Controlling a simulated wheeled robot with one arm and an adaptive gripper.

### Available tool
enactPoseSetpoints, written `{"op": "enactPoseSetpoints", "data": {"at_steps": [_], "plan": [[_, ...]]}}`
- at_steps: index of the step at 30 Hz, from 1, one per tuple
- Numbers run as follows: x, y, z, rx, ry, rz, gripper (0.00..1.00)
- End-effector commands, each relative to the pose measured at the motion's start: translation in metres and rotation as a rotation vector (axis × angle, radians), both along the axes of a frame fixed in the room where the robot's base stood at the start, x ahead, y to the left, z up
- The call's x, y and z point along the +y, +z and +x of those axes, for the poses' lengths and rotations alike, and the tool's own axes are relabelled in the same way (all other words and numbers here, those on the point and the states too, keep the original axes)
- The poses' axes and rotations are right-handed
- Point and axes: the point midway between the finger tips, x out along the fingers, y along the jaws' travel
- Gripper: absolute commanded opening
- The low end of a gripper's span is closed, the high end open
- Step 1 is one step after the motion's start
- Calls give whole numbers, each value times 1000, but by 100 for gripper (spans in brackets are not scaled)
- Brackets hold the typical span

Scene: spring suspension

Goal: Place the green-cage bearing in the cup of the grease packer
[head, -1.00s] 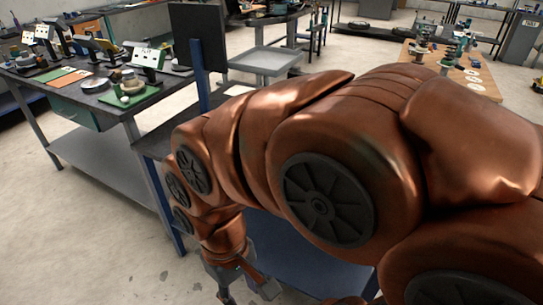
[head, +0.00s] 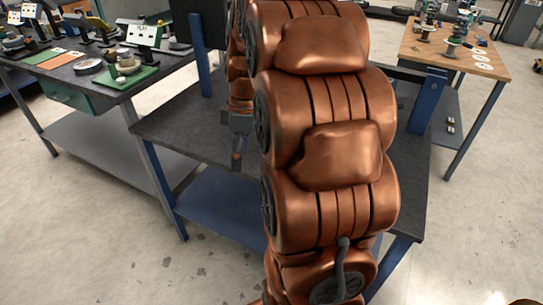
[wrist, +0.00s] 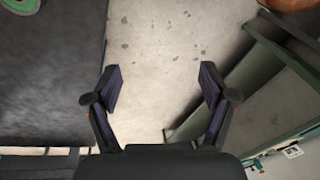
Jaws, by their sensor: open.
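My gripper (wrist: 162,80) is open and empty in the wrist view, with pale floor between its fingers. In the head view my gripper (head: 238,150) shows small beside the arm, over the dark middle bench (head: 185,130); the arm hides part of it. I cannot make out the green-cage bearing or the grease packer for certain. A green ring-shaped thing (wrist: 20,5) is cut off at the top left corner of the wrist view, on a dark surface; I cannot tell what it is.
A dark panel (head: 195,28) stands at the middle bench. A wooden table (head: 480,65) with spool-like parts is at the right. Floor is clear at front left.

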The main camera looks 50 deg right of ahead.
Motion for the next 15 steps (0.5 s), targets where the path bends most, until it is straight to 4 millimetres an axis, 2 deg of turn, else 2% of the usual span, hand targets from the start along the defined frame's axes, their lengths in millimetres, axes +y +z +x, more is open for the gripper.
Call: {"op": "enactPoseSetpoints", "data": {"at_steps": [1, 3, 9, 12, 15], "plan": [[-24, -4, 8, -27, 29, 7, 83], [-52, -9, 16, -64, 88, 16, 83], [-126, -20, 24, -163, 242, 20, 83], [-152, -25, 23, -196, 298, 18, 83], [-169, -27, 23, -220, 335, 11, 83]]}}
